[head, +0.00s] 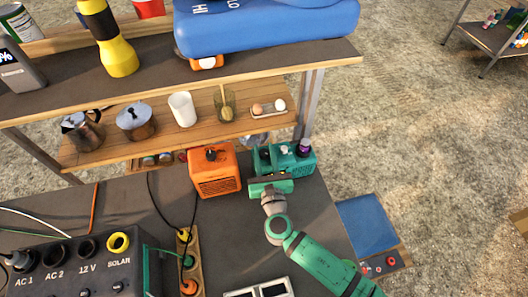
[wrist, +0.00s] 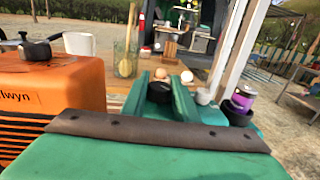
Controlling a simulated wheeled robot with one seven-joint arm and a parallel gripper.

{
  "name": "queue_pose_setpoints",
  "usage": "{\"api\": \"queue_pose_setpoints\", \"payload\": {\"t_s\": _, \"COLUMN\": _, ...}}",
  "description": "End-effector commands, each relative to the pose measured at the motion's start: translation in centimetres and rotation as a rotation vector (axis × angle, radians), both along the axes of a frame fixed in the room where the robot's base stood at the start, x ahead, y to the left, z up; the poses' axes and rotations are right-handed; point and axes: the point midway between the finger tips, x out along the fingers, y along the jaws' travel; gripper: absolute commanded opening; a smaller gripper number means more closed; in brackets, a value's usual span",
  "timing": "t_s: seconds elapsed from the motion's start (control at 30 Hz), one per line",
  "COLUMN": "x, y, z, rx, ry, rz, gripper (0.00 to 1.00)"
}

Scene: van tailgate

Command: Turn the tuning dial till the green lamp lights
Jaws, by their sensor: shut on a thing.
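A green radio-like box (head: 300,166) stands on the dark worktop beside an orange one; it also shows in the wrist view (wrist: 240,120). Dark knobs stand on its top. My gripper (head: 268,160) reaches over the green box from the front. In the wrist view its two green fingers (wrist: 163,92) are shut on a dark round dial (wrist: 160,93) on the box. My green hand with a brown strip fills the bottom of that view and hides much of the box. I cannot make out a lit green lamp.
The orange box (head: 217,172) marked "lwyn" stands close at left. A purple-banded can (wrist: 243,97) is at the right. Behind is a wooden shelf (head: 150,147) with a pot, white cup, jar and eggs. Cables and a power unit (head: 75,270) lie front left.

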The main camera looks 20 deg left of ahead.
Motion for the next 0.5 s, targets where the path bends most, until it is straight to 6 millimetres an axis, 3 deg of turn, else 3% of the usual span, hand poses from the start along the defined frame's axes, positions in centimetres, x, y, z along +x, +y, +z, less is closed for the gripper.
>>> {"api": "queue_pose_setpoints", "payload": {"t_s": 0.37, "x": 0.36, "y": -0.61, "z": -0.17, "rx": -0.007, "ry": 0.001, "rz": -0.026, "gripper": 0.05}}
{"api": "queue_pose_setpoints", "payload": {"t_s": 0.4, "x": 0.36, "y": -0.62, "z": -0.18, "rx": -0.007, "ry": 0.001, "rz": -0.026, "gripper": 0.36}}
{"api": "queue_pose_setpoints", "payload": {"t_s": 0.43, "x": 0.36, "y": -0.62, "z": -0.17, "rx": -0.007, "ry": 0.001, "rz": -0.026, "gripper": 0.44}}
{"api": "queue_pose_setpoints", "payload": {"t_s": 0.5, "x": 0.31, "y": -0.55, "z": -0.15, "rx": -0.006, "ry": 0.000, "rz": -0.024, "gripper": 0.46}}
